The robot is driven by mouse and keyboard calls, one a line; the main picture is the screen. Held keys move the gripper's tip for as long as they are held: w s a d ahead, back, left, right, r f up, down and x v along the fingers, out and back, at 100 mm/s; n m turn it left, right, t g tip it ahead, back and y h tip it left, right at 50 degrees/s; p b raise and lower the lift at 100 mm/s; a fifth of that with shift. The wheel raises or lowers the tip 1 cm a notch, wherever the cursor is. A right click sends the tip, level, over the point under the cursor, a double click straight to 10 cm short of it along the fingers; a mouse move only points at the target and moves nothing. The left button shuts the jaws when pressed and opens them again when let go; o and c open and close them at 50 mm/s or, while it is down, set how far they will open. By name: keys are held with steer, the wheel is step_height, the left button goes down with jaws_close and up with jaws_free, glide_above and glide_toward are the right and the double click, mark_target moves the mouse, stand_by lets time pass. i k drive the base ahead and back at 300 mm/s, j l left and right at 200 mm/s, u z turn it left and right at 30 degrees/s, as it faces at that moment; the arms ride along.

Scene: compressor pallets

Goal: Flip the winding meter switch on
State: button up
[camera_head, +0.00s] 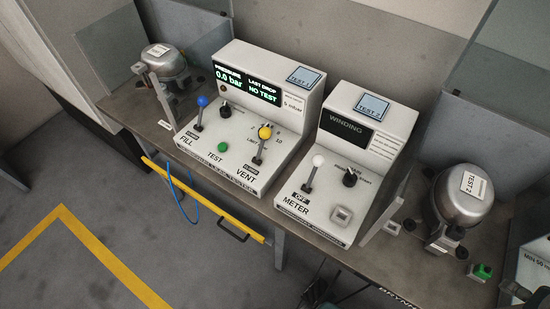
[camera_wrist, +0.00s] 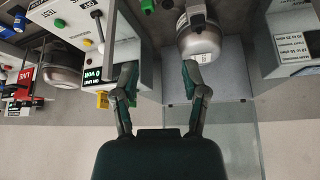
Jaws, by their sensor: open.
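The winding meter (camera_head: 388,135) is a white box on the bench in the head view, with a dark screen reading WINDING. Its switch (camera_head: 316,165) is a lever with a white knob, standing above the METER label, with an OFF tag at its base. A black rotary knob (camera_head: 349,177) sits to its right. My gripper (camera_wrist: 160,82) shows in the wrist view with its two fingers apart and nothing between them. The wrist view faces a silver compressor and another tester, not clearly the winding meter. I cannot clearly place the gripper in the head view.
The pressure tester (camera_head: 262,130) with blue and yellow levers stands left of the meter. A compressor tagged TEST 2 (camera_head: 463,195) stands to the right, another (camera_head: 166,66) at far left. A yellow rail (camera_head: 215,205) runs along the bench front; floor at lower left is free.

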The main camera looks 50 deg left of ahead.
mark_target(318, 160)
steer(key=j+u, duration=0.1)
steer(key=u, duration=0.4)
steer(key=k+j+u, duration=0.1)
steer(key=u, duration=0.35)
steer(key=j+u, duration=0.1)
steer(key=u, duration=0.4)
steer(key=i+j+u, duration=0.1)
steer(key=j, duration=0.15)
steer(key=i+j+u, duration=0.1)
steer(key=i+j, duration=0.05)
steer(key=j, duration=0.05)
